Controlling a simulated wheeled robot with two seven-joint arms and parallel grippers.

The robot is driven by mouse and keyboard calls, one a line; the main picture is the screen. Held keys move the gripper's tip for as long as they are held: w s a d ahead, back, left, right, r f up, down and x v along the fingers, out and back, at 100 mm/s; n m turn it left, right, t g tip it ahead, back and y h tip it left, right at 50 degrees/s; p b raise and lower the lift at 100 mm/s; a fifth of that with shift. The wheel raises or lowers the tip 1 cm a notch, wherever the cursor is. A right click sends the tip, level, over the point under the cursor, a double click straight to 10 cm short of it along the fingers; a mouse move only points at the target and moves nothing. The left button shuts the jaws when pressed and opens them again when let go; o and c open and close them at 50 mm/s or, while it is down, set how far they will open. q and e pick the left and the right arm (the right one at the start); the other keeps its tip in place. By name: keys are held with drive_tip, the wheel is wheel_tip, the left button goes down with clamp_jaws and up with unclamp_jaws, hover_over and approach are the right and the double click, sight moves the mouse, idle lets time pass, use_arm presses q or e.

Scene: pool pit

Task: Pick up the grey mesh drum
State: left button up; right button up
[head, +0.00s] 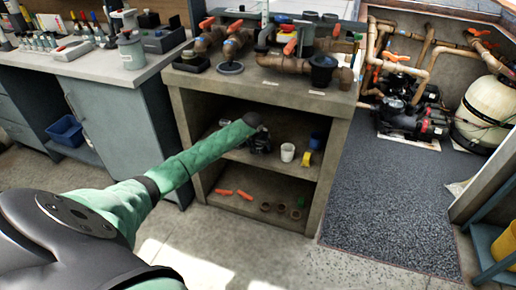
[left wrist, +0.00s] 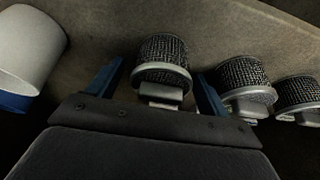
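In the left wrist view, a dark grey mesh drum (left wrist: 163,52) with a smooth lighter rim stands just ahead of my left gripper (left wrist: 160,75). The two blue fingers are apart, one on each side of the drum's lower part. I cannot tell whether they touch it. Two similar mesh drums stand to the right, a nearer one (left wrist: 246,78) and a farther one (left wrist: 298,93). In the head view, my left gripper (head: 260,142) is inside the stand's upper shelf space, small and dark. I cannot make out the drums there. My right gripper is not in view.
A white cylinder (left wrist: 30,50) with a blue end is at upper left in the wrist view. In the head view, a white cup (head: 287,152), a blue cup (head: 316,140) and a yellow item (head: 306,158) are right of my gripper. The stand's top (head: 255,88) overhangs the shelf.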

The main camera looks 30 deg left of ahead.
use_arm(q)
drive_tip(key=c, duration=1)
drive_tip(key=shift+o, duration=0.2)
drive_tip(key=shift+r, duration=0.15)
